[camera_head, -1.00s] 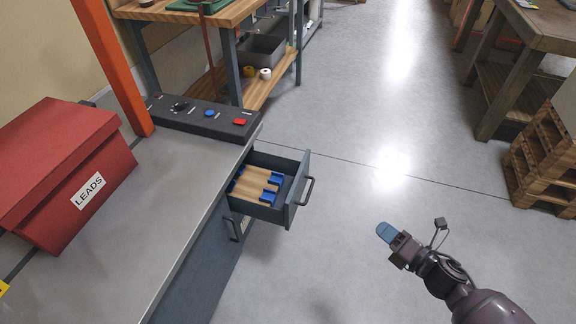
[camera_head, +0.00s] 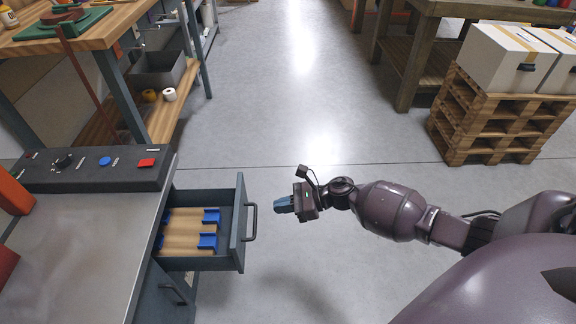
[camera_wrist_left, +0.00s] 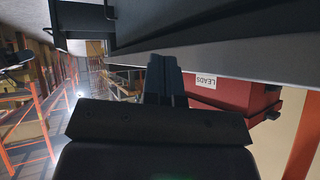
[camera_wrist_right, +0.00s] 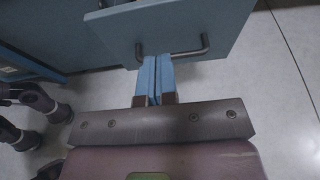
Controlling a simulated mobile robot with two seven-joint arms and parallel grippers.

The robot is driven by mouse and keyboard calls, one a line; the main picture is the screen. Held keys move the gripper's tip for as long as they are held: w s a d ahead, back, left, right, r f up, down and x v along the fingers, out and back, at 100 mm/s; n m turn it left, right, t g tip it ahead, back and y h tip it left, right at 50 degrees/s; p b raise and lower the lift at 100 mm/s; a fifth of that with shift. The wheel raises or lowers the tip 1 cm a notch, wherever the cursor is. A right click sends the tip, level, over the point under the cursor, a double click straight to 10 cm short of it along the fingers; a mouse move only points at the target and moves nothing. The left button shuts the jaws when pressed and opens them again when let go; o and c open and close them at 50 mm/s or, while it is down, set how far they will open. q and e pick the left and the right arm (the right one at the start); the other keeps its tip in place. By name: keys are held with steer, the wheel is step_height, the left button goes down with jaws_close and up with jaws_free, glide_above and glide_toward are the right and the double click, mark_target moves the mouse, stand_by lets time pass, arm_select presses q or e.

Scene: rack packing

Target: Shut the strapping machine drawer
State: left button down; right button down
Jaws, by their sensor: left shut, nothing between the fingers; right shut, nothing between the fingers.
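The strapping machine drawer (camera_head: 238,225) stands pulled out to the right from the grey bench. My right gripper (camera_head: 279,206) is shut and empty, a little to the right of the handle, pointing at the drawer front. In the right wrist view the shut blue fingers (camera_wrist_right: 154,62) appear just in front of the handle (camera_wrist_right: 190,52); I cannot tell if they touch. My left gripper (camera_wrist_left: 163,58) is shut and empty, seen only in its own wrist view.
The bench top (camera_head: 80,240) carries a dark control panel (camera_head: 90,170) with buttons. A wooden workbench (camera_head: 110,40) stands behind at left. A pallet (camera_head: 490,125) with white boxes is at right. The floor right of the drawer is clear.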

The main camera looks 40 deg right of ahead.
mark_target(240, 212)
steer(key=x, duration=0.8)
steer(key=shift+r+b, duration=0.3)
steer(key=shift+b, duration=0.05)
steer(key=shift+w+a, duration=0.3)
steer(key=shift+a, duration=0.1)
arm_select(q)
steer(key=shift+w+d+r, duration=0.1)
steer(key=shift+w+d, duration=0.1)
steer(key=shift+w, duration=0.2)
arm_select(e)
steer(key=shift+a, duration=0.1)
arm_select(q)
steer(key=shift+s, duration=0.1)
arm_select(e)
steer(key=shift+w+a, duration=0.1)
